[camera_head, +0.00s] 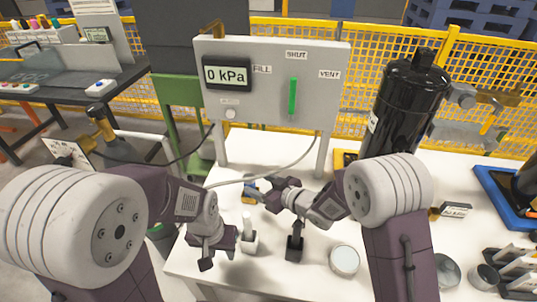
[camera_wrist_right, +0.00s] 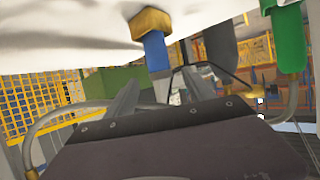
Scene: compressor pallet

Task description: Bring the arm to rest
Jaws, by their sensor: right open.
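My right gripper (camera_head: 262,194) is over the white table, in front of the gauge panel. Its jaws are apart. In the right wrist view its fingers (camera_wrist_right: 163,92) show nothing between them. A blue fitting with a brass end (camera_head: 249,190) is close by it; it also shows in the right wrist view (camera_wrist_right: 155,50), just beyond the fingers. My left gripper (camera_head: 222,252) is lower, at the table's left front, with its fingers apart and nothing seen between them. A small white-topped piece (camera_head: 249,234) stands just right of it.
The gauge panel (camera_head: 265,100) reads 0 kPa, with a green handle (camera_head: 293,97) near SHUT. A black compressor (camera_head: 405,108) stands at the right. A dark block (camera_head: 294,248) and a round tin (camera_head: 344,261) are in front. A hose (camera_head: 285,168) crosses the table (camera_head: 290,279).

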